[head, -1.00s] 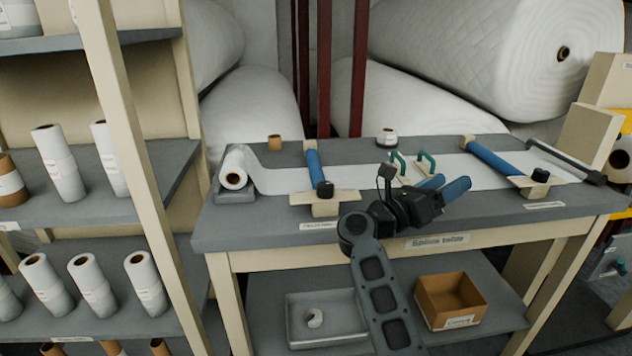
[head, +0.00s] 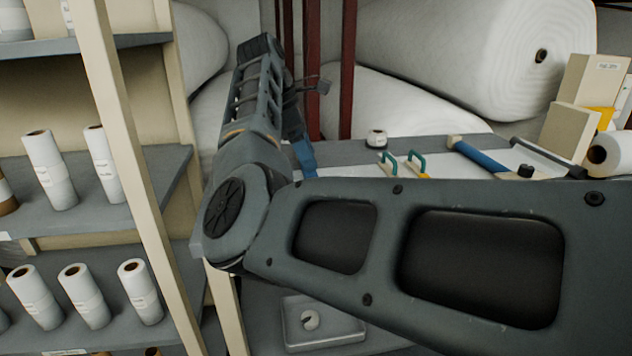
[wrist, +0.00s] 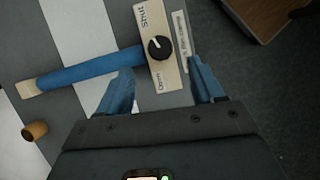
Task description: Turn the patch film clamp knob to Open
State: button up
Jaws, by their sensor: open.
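In the wrist view, a clamp with a blue bar (wrist: 90,68) lies across the white film, its pale end plate (wrist: 170,75) lettered Shut at the top and Open at the bottom. Its round black knob (wrist: 159,48) has a white mark at the upper left, on the side nearer Shut. My gripper (wrist: 163,88) is open and empty; its blue fingers are either side of the plate's Open end, apart from the knob. The bench-edge label is too small to read surely.
A second blue-barred clamp (head: 482,157) stands farther right on the bench. A tan core (wrist: 35,131) stands near the bar's far end. Shelves of rolls (head: 50,170) border the left.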

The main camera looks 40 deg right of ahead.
jog(key=shift+p+x, duration=0.55)
jog(key=shift+x, duration=3.25)
jog(key=shift+c, duration=0.5)
jog(key=c, duration=1)
jog(key=shift+o, duration=0.2)
